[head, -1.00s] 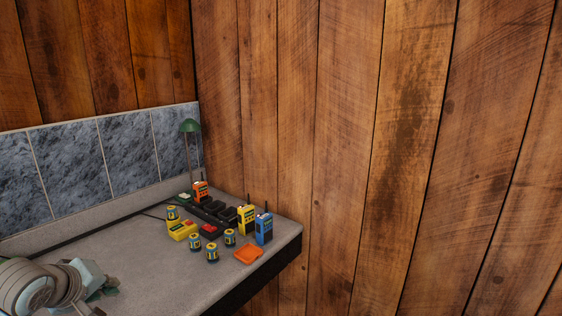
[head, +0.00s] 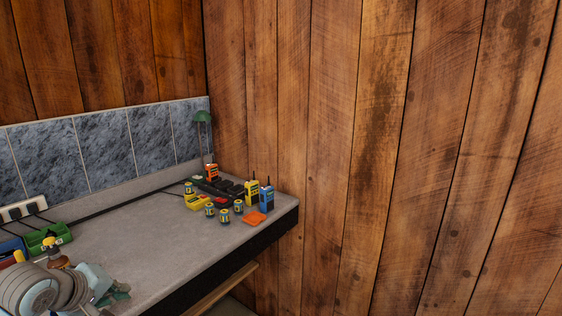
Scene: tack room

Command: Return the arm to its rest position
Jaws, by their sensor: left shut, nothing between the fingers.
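My left gripper (head: 120,293) shows at the lower left in the head view, with my arm coming in from the left edge. It is shut and holds nothing. It is over the near left part of the grey counter (head: 150,230), well apart from the radios. I cannot tell its exact height above the counter. My right gripper is not in view.
At the counter's far right end stand an orange radio (head: 212,172), a yellow radio (head: 252,192), a blue radio (head: 267,198), several small cans, a black charger (head: 220,186) and an orange lid (head: 256,218). A green bin (head: 48,238) is at left. The counter's middle is clear.

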